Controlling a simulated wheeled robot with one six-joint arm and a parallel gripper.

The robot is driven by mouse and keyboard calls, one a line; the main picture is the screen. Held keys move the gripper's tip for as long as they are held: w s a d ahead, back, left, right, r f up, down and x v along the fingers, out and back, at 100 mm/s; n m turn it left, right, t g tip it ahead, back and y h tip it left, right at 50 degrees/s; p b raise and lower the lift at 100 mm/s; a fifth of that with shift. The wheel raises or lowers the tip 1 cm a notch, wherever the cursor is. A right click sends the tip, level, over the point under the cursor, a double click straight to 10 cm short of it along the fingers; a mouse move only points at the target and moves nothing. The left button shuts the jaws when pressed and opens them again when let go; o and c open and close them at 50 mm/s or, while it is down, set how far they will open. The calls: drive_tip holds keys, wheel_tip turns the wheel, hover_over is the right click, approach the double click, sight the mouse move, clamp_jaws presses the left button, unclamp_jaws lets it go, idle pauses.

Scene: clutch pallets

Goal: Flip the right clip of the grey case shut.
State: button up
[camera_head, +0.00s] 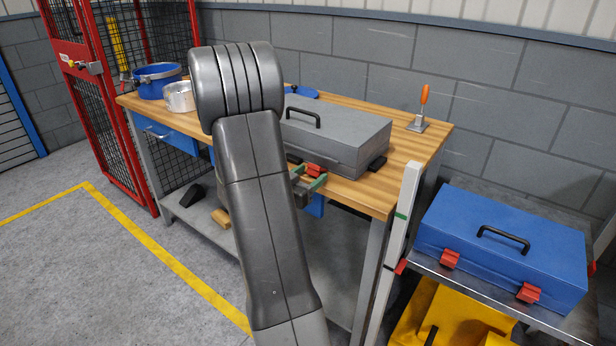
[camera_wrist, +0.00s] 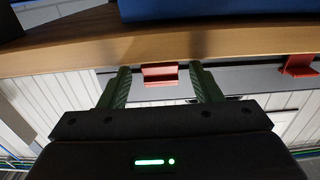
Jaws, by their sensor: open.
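The grey case (camera_head: 340,132) lies closed on the wooden bench, its black handle on top. Its right clip (camera_head: 316,170) is red and sits on the front face, near the front edge of the bench. My gripper (camera_head: 310,185) is open in front of this clip. In the wrist view, which looks upside down, the right clip (camera_wrist: 160,74) shows between the two green fingertips of my gripper (camera_wrist: 160,86), with a gap on each side. The other red clip (camera_wrist: 298,65) is at the right there; my arm hides it in the head view. I cannot tell how far the right clip is turned.
The wooden bench edge (camera_wrist: 230,41) runs close to my fingers. A blue case (camera_head: 500,250) with red clips lies on a lower metal table at right. A clamp with an orange handle (camera_head: 424,95), a blue pot (camera_head: 158,82) and a metal pot (camera_head: 179,97) stand on the bench.

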drive_tip(key=shift+c, duration=0.5)
drive_tip(key=c, duration=0.9)
drive_tip(key=shift+r, duration=0.1)
